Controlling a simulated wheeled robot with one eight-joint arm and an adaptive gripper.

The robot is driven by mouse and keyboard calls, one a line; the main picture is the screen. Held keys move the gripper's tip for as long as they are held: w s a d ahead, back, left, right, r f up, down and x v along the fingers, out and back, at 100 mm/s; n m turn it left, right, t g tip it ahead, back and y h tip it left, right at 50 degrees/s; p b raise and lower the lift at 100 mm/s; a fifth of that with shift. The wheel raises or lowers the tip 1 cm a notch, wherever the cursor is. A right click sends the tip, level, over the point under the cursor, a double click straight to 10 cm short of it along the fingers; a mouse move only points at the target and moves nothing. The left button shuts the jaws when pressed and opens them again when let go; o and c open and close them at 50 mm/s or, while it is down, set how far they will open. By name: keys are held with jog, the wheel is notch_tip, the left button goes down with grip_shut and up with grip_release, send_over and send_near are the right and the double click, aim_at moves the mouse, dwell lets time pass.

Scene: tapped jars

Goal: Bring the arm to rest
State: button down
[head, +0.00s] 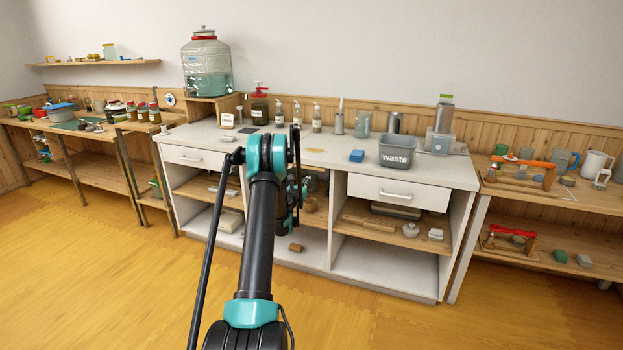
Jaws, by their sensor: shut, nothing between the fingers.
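My arm rises from the bottom of the head view, bends at a teal joint and folds down behind its own upper link. My gripper (303,192) shows only in part, as dark pieces beside the arm, in front of the white counter unit (330,152). It is shut with nothing in it. The arm hides some of the counter's front and its middle shelves.
On the counter stand a large glass jar with a tap (206,68), several bottles, a blue sponge (356,156) and a grey waste bin (397,152). Wooden benches with clutter flank it at left (85,160) and right (560,190). The yellow floor (100,270) is clear.

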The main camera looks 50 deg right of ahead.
jog(key=shift+v, duration=1.35)
